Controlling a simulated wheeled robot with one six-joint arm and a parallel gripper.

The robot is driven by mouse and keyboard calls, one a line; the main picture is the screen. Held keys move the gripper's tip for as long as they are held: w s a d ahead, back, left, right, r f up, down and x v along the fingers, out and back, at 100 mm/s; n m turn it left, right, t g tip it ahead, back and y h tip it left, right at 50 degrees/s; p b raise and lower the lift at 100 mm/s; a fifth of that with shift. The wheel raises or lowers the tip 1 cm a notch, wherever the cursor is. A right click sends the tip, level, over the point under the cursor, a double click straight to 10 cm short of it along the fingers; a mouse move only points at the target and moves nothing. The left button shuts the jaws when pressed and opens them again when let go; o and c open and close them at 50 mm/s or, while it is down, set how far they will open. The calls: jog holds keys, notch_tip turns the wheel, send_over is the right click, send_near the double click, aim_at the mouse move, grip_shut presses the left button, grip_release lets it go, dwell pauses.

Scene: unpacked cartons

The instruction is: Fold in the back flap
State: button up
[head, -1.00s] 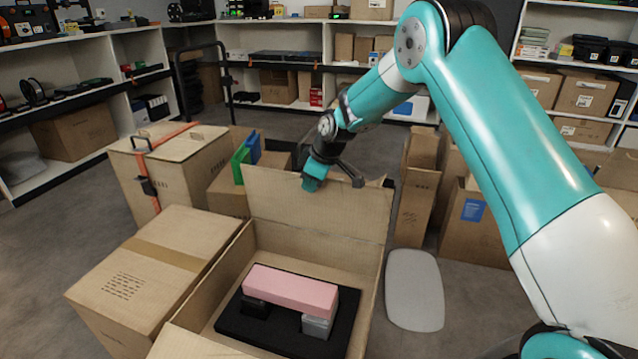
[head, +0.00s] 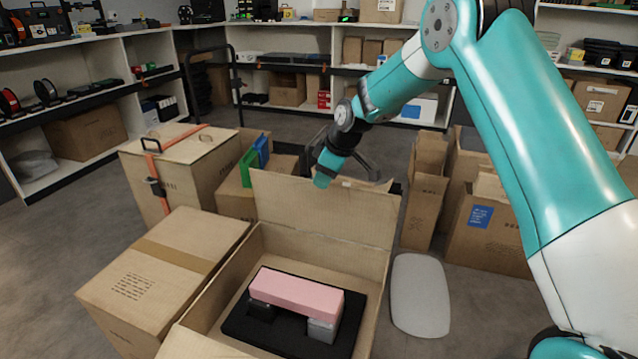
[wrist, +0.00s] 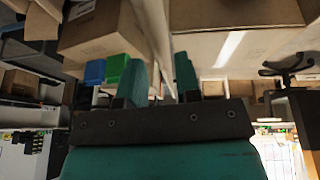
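The open carton (head: 228,282) stands at bottom centre in the head view. Its back flap (head: 325,212) stands up, roughly upright, along the far side. My gripper (head: 345,179) is at the flap's top edge, with one teal finger showing in front of the cardboard. In the wrist view my gripper (wrist: 160,78) has its fingers apart, with the thin edge of the flap (wrist: 155,30) running between them. I see gaps beside that edge, so the fingers do not look closed on it. A pink block (head: 296,291) lies on a black insert (head: 245,335) in the carton.
A taped closed carton (head: 165,262) stands close on the left, and a strapped case (head: 190,175) behind it. Green and blue folders (head: 250,165) stand behind the flap's left end. Tall cartons (head: 425,195) stand at right. A grey pad (head: 420,295) lies on the floor.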

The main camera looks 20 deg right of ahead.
jog(key=p+v, duration=0.2)
jog(key=v, duration=1.1)
jog(key=shift+p, duration=0.35)
